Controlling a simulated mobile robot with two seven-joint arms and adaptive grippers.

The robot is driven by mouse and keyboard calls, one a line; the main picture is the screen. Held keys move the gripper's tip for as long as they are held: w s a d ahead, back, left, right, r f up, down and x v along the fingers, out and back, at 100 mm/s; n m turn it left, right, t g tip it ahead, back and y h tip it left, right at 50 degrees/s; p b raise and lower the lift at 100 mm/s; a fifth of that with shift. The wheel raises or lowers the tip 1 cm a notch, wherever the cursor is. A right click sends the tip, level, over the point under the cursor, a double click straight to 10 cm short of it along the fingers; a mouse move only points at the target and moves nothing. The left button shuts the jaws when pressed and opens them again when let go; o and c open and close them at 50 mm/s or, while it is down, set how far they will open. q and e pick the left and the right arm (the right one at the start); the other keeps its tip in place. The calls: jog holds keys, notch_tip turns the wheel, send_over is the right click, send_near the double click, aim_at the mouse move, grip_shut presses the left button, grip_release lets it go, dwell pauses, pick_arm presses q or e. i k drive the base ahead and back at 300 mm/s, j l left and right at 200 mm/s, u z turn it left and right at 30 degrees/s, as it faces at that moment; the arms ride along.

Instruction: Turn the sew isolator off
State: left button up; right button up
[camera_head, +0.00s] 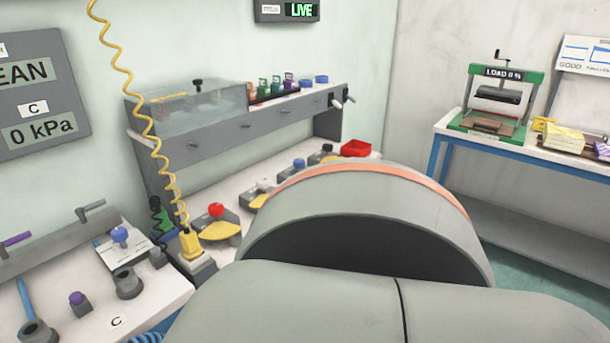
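I cannot tell for sure which part is the sew isolator, as no label with that name is readable. A dark sign (287,11) on the back wall at the top reads LIVE in green. A red knob (216,210) stands by a yellow piece on the white bench, left of centre. A large grey rounded arm link of mine, with an orange band, fills the lower middle and right and hides part of the bench. Neither of my grippers shows.
The grey shelf unit (230,136) carries a clear cover and several coloured pieces. A yellow coiled cord (150,125) hangs in front. A red tray (356,148) sits behind my arm. A green press (497,101) stands on the blue-legged table at right. A 0 kPa panel (40,90) is at left.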

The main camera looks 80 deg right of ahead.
aim_at(262, 184)
jog(key=z, duration=2.25)
jog(key=i+l+z, duration=0.1)
jog(key=l, duration=0.2)
jog(key=i+l, duration=0.2)
jog(key=l+z, duration=0.05)
jog(key=l, duration=0.05)
